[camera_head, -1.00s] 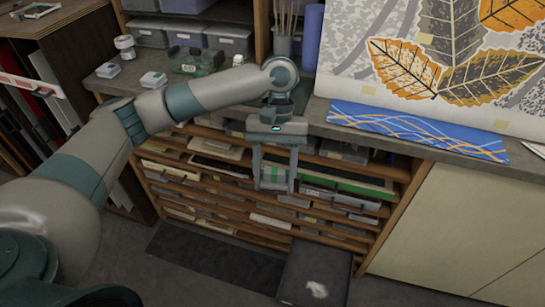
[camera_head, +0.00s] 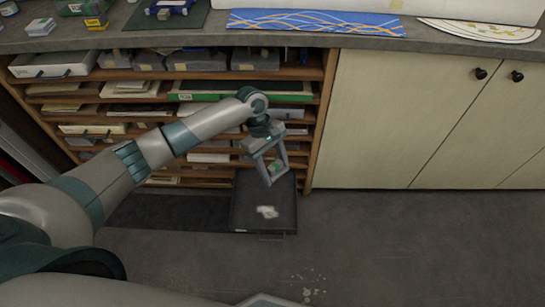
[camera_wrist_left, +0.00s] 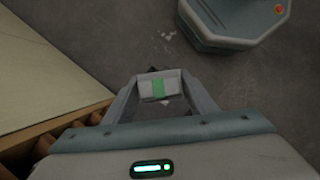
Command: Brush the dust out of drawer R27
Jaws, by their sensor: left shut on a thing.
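A dark drawer (camera_head: 245,190), its label unreadable, stands pulled out at the bottom of the shelf unit. A pale patch of dust (camera_head: 267,212) lies in it. My left gripper (camera_head: 278,176) is over the back right part of the drawer in the head view, tilted, with its height above it unclear. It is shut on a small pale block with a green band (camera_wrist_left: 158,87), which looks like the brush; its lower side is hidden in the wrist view. My right gripper is not in view.
Pale specks (camera_head: 308,282) lie on the floor in front of the drawer. Shelves of papers and boxes (camera_head: 200,89) rise behind my left arm. A closed cream cabinet (camera_head: 400,120) stands to the right. The floor before it is clear.

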